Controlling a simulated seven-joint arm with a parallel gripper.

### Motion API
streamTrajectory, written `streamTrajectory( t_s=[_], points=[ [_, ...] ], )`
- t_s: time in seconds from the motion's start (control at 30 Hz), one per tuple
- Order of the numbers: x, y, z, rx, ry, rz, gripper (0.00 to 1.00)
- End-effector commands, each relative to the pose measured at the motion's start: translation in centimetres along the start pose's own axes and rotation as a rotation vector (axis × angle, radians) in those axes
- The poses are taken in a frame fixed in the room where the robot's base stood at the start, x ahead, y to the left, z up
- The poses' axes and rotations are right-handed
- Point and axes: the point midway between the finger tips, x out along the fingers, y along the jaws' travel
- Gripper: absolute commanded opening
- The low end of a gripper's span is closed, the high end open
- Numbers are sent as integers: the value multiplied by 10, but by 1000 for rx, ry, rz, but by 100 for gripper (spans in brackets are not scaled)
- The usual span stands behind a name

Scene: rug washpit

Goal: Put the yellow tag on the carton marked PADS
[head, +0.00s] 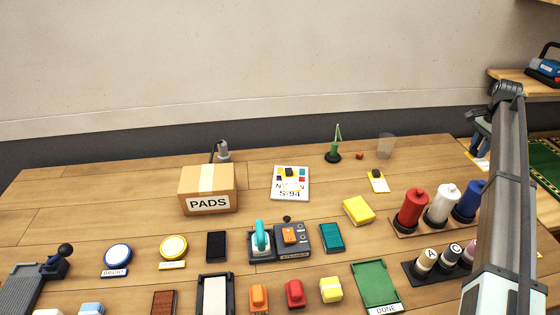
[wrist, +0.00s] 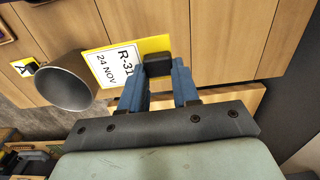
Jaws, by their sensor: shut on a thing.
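My gripper (wrist: 158,72) is shut on the black grip block of a yellow tag (wrist: 98,68). The tag has a white label reading R-31, 24 NOV. In the head view the tag (head: 476,161) shows at the right, beside my arm. I cannot tell whether it touches the table. The carton marked PADS (head: 208,184) is a brown taped box standing closed at the left back of the table, far left of my gripper. A smaller yellow tag with a dark block (head: 377,182) lies between them.
A grey cup (head: 386,146) stands left of my gripper; it also shows in the wrist view (wrist: 68,82). A green stand (head: 333,150), a white board (head: 290,184), a yellow block (head: 358,210) and tall spools (head: 412,210) are nearby. A dark gooseneck object (head: 222,151) rises behind the carton.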

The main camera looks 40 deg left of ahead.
Motion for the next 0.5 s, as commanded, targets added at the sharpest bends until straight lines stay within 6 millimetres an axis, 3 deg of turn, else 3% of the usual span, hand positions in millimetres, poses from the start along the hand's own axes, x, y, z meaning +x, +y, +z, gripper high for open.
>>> streamTrajectory(
  t_s=[0.5],
  points=[
    [-126, -2, -1, 0, 2, -2, 2]
  ],
)
